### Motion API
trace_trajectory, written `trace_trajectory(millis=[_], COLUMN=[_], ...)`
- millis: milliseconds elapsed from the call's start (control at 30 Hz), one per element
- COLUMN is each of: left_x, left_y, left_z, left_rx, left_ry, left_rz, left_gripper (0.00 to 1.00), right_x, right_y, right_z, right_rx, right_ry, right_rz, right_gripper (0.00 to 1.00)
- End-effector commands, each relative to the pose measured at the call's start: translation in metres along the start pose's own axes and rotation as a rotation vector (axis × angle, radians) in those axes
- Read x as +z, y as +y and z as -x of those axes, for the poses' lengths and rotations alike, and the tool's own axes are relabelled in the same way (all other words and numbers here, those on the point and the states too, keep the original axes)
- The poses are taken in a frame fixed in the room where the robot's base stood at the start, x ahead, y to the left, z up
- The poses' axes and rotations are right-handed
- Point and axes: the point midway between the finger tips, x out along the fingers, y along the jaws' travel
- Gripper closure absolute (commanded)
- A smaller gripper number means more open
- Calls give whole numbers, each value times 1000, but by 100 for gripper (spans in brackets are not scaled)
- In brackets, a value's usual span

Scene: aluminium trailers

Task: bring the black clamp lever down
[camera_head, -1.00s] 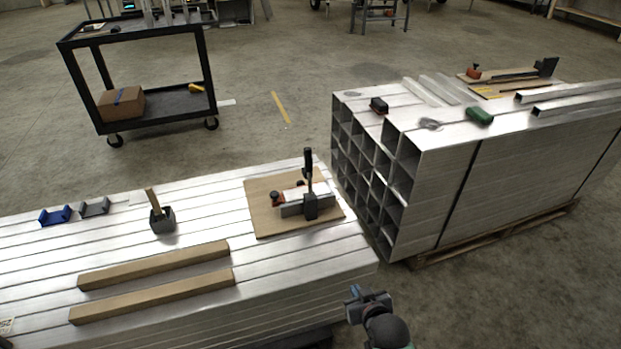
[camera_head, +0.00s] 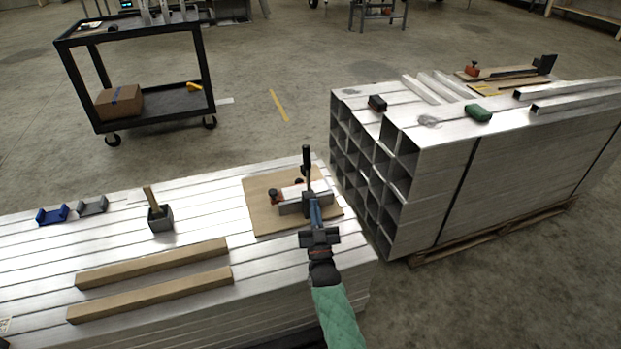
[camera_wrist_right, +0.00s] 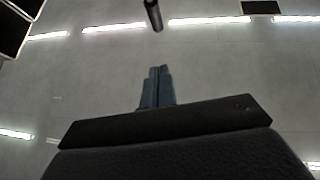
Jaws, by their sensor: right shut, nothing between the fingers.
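The black clamp lever (camera_head: 306,163) stands upright on the toggle clamp, which is mounted on a wooden board (camera_head: 262,222). A light metal bar (camera_head: 291,193) lies at the clamp on the board. My right gripper (camera_head: 314,204) is shut and empty, with its blue-grey fingers in front of the clamp, below the lever's top. They hide part of the clamp base. In the right wrist view the shut fingers (camera_wrist_right: 158,72) point up towards the end of the dark lever (camera_wrist_right: 153,14), with a gap between them in the picture. My left gripper is not in view.
The board lies on a stack of aluminium tubes (camera_head: 50,262). Two wooden bars (camera_head: 152,264), a grey block with a wooden handle (camera_head: 160,217) and blue and grey brackets (camera_head: 52,214) lie to the left. A taller tube stack (camera_head: 440,190) stands to the right.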

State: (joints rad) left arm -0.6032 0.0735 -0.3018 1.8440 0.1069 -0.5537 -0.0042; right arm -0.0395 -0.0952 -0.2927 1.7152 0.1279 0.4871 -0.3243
Motion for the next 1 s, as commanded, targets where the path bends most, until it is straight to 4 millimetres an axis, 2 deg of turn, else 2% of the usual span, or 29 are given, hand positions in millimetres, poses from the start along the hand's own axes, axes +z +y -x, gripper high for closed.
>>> trace_trajectory(millis=[167, 633, 800, 1000], left_x=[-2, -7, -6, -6], left_y=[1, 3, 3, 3], left_z=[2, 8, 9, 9], left_rx=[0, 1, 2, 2], left_ry=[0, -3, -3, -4], left_rz=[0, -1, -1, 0], left_gripper=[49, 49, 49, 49], right_x=[-1, -1, 16, 26], right_y=[0, 0, 0, 0], right_z=[-19, -100, -115, -125], right_rx=[1, 0, -1, 0], right_ry=[3, 1, -2, -1], right_rz=[-1, -1, -1, -1], right_gripper=[100, 100, 100, 100])
